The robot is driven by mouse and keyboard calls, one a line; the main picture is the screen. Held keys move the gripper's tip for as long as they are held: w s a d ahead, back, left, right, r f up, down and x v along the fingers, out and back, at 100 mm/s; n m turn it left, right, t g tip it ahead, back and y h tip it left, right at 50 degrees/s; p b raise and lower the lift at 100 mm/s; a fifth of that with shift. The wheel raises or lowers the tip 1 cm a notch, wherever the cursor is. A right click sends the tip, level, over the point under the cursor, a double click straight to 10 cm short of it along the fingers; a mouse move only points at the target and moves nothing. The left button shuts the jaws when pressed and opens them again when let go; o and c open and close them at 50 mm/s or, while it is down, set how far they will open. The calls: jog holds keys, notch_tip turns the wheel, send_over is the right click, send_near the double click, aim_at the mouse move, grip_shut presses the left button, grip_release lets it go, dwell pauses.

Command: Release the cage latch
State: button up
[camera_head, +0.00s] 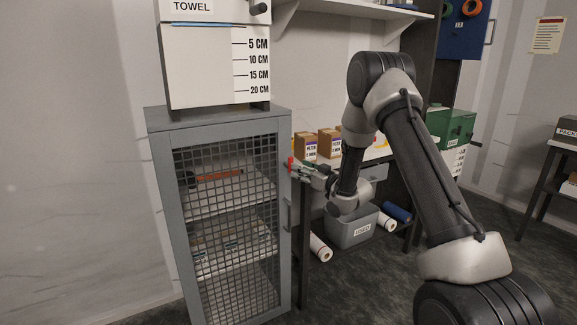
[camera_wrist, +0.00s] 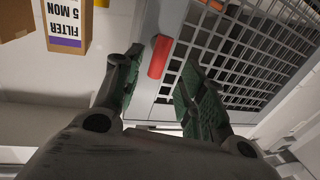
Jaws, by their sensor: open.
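The grey cage (camera_head: 286,135) stands left of centre in the head view, with a mesh door and shelves inside. Its red latch (camera_head: 290,163) sits at the door's right edge, high up. In the wrist view the latch (camera_wrist: 160,57) is a short red bar on the grey frame beside the mesh. My gripper (camera_head: 304,170) is at the cage's upper right edge, close to the latch. In the wrist view its green-padded fingers (camera_wrist: 158,78) are apart, one on each side of the latch. I cannot tell whether either touches it.
A grey door handle (camera_head: 287,215) is lower on the door's edge. A towel dispenser (camera_head: 215,70) stands on the cage. Filter boxes (camera_head: 305,146) are on the bench behind my gripper. A grey bin (camera_head: 352,232) and paper rolls (camera_head: 320,248) lie beneath. The floor before the cage is clear.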

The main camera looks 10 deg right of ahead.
aim_at(289, 163)
jog(key=x, duration=0.6)
jog(key=shift+w+a, duration=0.1)
jog(key=shift+w, duration=0.25)
jog(key=shift+c, duration=0.2)
jog(key=shift+f, duration=0.1)
grip_shut()
